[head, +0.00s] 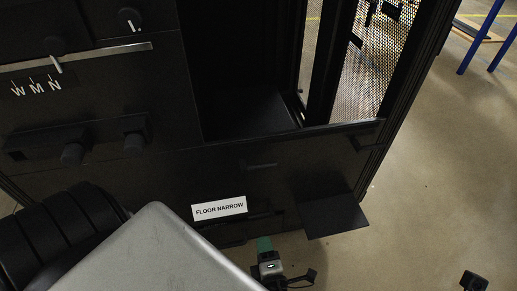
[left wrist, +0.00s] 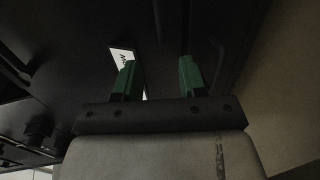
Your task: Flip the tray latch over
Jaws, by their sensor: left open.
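The black rack front (head: 235,180) carries a white "FLOOR NARROW" label (head: 219,208), partly behind a finger in the left wrist view (left wrist: 121,55). A short dark bar (head: 262,166) on the front panel above the label may be the tray latch, but I cannot tell surely. My left gripper (head: 264,244) is low in the head view, just below the label's right end. In the left wrist view its two green fingers (left wrist: 158,78) are spread with nothing held between them. Whether they touch the rack is unclear.
A flat black plate (head: 333,214) juts out from the rack's lower right. The open rack bay (head: 245,75) is above, beside a perforated mesh door (head: 362,75). Bare concrete floor (head: 440,170) lies to the right, with blue posts (head: 482,38) farther back.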

